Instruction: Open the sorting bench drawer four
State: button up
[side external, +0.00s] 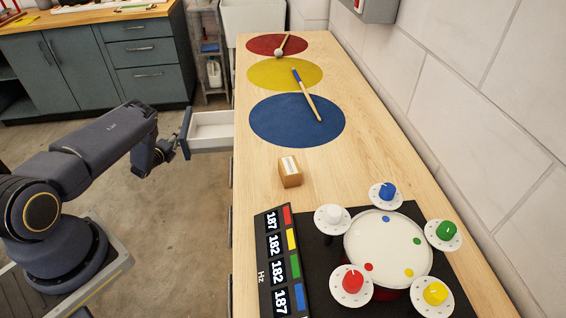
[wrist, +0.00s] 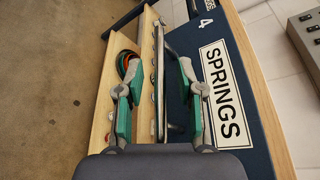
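Drawer four's navy front (wrist: 183,65) shows in the wrist view, with a "4" and a white SPRINGS label (wrist: 221,90). A silver bar handle (wrist: 160,70) runs along it. My gripper (wrist: 158,72) has its two green-padded fingers apart, one on either side of the handle; contact is not clear. In the side external view my gripper (side external: 179,146) is at the front of a pulled-out drawer (side external: 211,131) with a pale interior, at the bench's left side. Its number is not readable there.
A wood-sided compartment (wrist: 108,92) with looped orange and green items lies beside the handle in the wrist view. The bench top (side external: 200,0) is left of the tiled wall. A drum pad (side external: 388,250), knobs and coloured discs stand on the bench. Floor (side external: 170,215) beside the bench is clear.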

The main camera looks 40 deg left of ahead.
jog(key=v, duration=1.2)
